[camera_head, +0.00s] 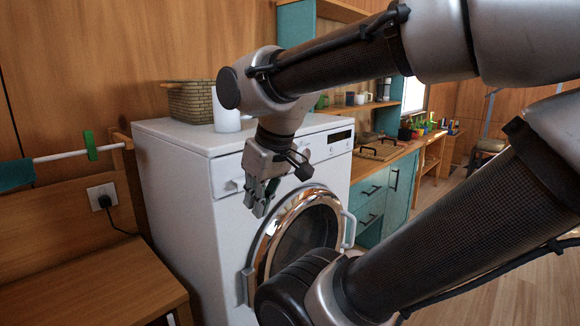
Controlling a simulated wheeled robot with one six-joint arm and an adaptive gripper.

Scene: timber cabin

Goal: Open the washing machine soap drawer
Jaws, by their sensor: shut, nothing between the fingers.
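The white washing machine (180,195) stands against the wooden wall, left of the middle. Its soap drawer (229,186) is on the upper left of the front panel and looks closed. My gripper (261,208) points down in front of the panel, just right of the drawer, and partly covers that area. Its fingers are together and hold nothing. I cannot tell whether they touch the machine. The round chrome-rimmed door (300,238) is below, partly hidden by my arm.
A wicker basket (190,103) and a white cylindrical item (226,122) are on the machine top. A wooden bench (90,292) and a wall socket (102,196) are at left. A wooden counter with teal drawers (372,188) adjoins on the right. My arm crosses the right side.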

